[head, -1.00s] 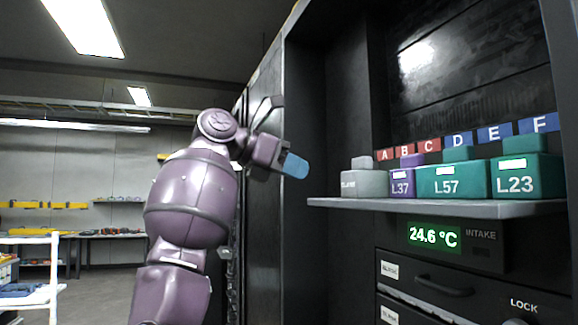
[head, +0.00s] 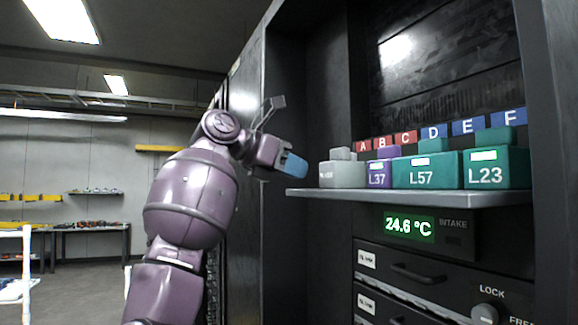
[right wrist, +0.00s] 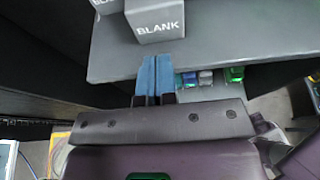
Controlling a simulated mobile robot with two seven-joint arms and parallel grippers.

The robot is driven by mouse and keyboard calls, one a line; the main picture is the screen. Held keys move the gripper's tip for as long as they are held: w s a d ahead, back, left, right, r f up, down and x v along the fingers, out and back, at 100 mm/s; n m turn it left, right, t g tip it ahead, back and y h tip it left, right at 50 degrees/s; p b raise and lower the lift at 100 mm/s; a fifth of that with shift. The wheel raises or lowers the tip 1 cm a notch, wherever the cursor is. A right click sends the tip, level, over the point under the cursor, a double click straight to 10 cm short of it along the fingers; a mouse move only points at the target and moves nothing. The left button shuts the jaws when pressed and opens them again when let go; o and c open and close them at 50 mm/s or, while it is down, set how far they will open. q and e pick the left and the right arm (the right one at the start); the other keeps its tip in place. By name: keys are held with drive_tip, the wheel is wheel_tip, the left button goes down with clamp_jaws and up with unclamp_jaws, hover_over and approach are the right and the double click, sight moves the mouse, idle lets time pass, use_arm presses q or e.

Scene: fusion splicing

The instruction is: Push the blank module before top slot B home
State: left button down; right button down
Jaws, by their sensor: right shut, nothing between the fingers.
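The grey blank module (head: 342,174) sits on the shelf at the left end of the module row, beside the purple L37 module (head: 379,174). Its BLANK face (right wrist: 160,26) shows at the top of the right wrist view. The red B label (head: 381,142) is on the strip behind the row. My right gripper (head: 294,166) is shut and empty, its blue fingers just left of the blank module in the head view. In the right wrist view the fingers (right wrist: 157,75) reach over the shelf edge, close to that face; I cannot tell whether they touch it. My left gripper is out of view.
The teal L57 (head: 427,171) and L23 (head: 497,170) modules stand further right on the shelf (head: 430,197). A temperature display (head: 409,226) and drawers (head: 417,274) are below. The dark cabinet side (head: 283,100) rises behind my right gripper.

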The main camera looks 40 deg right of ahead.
sight(326, 176)
drive_tip(key=shift+s+d+b, duration=0.2)
drive_tip(key=shift+s+d, duration=0.4)
drive_tip(key=shift+d, duration=1.25)
drive_tip(key=shift+s+d+b, duration=0.25)
drive_tip(key=shift+s+d, duration=0.3)
drive_tip(key=shift+d, duration=1.25)
drive_tip(key=shift+s+d+b, duration=0.2)
drive_tip(key=shift+s+d, duration=0.4)
drive_tip(key=shift+d, duration=1.25)
drive_tip(key=shift+w+a, duration=0.4)
drive_tip(key=shift+a, duration=0.9)
drive_tip(key=shift+w+a, duration=0.45)
drive_tip(key=shift+a, duration=0.8)
drive_tip(key=shift+w+a, duration=0.4)
drive_tip(key=shift+a, duration=0.9)
